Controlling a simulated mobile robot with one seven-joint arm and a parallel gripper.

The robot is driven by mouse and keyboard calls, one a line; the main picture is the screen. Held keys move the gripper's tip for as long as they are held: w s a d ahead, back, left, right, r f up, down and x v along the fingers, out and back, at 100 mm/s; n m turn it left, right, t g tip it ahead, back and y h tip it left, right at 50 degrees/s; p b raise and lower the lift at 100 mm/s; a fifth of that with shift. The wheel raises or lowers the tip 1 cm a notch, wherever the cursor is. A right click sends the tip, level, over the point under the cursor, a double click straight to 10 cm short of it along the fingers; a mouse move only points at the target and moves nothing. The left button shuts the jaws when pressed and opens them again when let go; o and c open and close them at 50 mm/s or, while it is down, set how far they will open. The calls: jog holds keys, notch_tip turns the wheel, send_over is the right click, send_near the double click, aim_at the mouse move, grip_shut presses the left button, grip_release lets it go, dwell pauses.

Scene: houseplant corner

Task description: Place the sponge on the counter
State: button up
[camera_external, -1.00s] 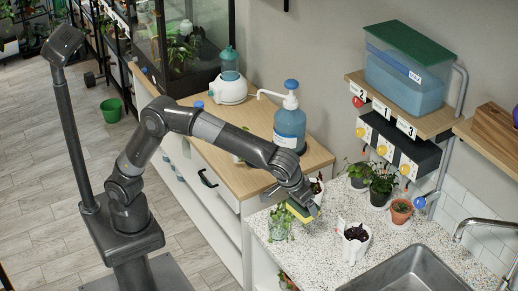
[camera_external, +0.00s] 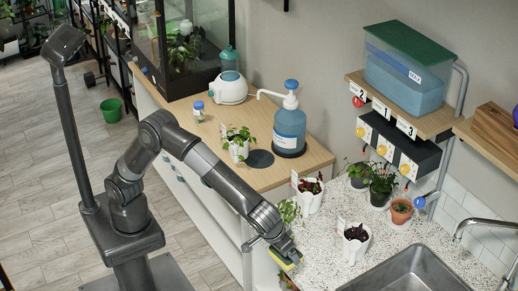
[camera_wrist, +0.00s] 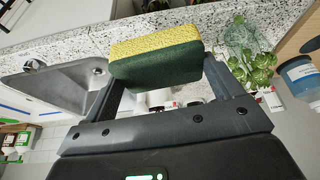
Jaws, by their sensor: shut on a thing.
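The sponge (camera_wrist: 155,60) is a yellow block with a dark green scouring side. In the wrist view it is between the two fingers of my gripper (camera_wrist: 160,85), which is shut on it. In the external view my gripper (camera_external: 284,252) is at the counter's front left edge, and a small yellow and green part of the sponge (camera_external: 288,262) shows below it. The counter (camera_external: 330,260) is speckled white stone, seen also in the wrist view (camera_wrist: 130,32). I cannot tell whether the sponge touches the counter.
Potted plants stand close by: a white pot (camera_external: 354,246), another white pot (camera_external: 309,194) and a leafy plant (camera_external: 289,211) beside my gripper. A metal sink (camera_external: 415,270) is set in the counter at right.

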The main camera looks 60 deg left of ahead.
jog(key=w+f, duration=0.2)
jog(key=w, duration=0.1)
jog(key=w+a+f, duration=0.1)
jog(key=w+f, duration=0.1)
jog(key=w, duration=0.2)
jog(key=w+a+f, duration=0.1)
jog(key=w+f, duration=0.2)
jog(key=w, duration=0.1)
jog(key=shift+w, duration=0.15)
jog(key=shift+f, duration=2.1)
jog(key=o, duration=0.8)
jog(key=shift+f, duration=0.1)
